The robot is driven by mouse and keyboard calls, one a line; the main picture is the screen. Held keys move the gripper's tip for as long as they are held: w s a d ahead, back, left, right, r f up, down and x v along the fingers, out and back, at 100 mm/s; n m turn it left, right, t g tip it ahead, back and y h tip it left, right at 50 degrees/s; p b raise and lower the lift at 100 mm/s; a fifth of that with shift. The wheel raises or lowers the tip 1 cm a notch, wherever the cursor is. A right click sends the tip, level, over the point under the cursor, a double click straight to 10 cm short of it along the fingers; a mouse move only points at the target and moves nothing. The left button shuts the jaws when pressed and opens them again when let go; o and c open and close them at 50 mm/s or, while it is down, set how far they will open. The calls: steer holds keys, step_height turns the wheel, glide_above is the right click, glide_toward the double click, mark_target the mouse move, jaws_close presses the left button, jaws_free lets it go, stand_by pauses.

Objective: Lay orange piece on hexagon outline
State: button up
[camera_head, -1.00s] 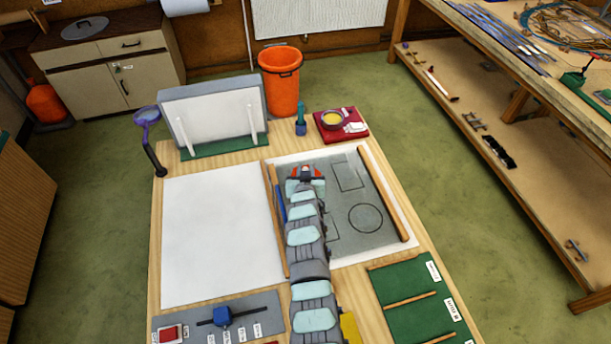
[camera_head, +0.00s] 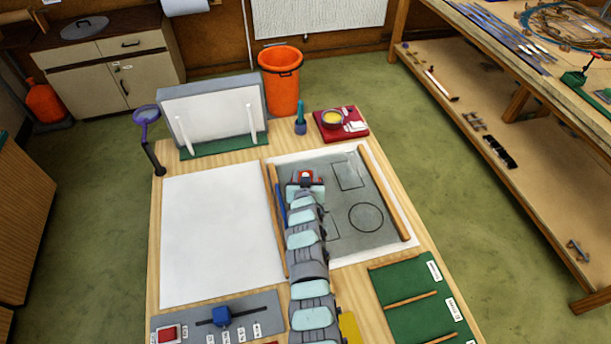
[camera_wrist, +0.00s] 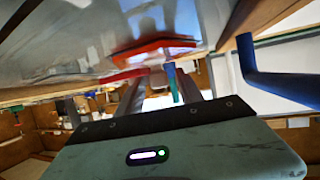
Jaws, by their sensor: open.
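My gripper (camera_head: 305,180) is open, over the far left part of the grey panel sheet (camera_head: 382,236). An orange-red piece (camera_wrist: 155,47) shows against the grey surface in the wrist view, just beyond my fingertips (camera_wrist: 165,75). I cannot tell whether the fingers touch it. In the head view only a little red shows around my gripper's end. The hexagon outline cannot be made out; my arm and gripper cover that part of the sheet. A square outline (camera_head: 348,164) and a circle outline (camera_head: 367,205) show to the right.
Wooden strips (camera_head: 384,196) flank the sheet. A blue rod (camera_head: 281,203) stands by the left strip and is close in the wrist view (camera_wrist: 250,60). A white sheet (camera_head: 220,235) lies left.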

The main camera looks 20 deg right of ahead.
steer(key=shift+r, duration=0.1)
steer(key=shift+r+p, duration=0.15)
steer(key=shift+p, duration=0.15)
steer(key=v, duration=1.1)
steer(key=shift+s+a+b, duration=0.2)
steer(key=shift+s+b, duration=0.05)
steer(key=shift+b, duration=0.1)
steer(key=shift+s+r, duration=0.1)
steer(key=shift+s, duration=0.05)
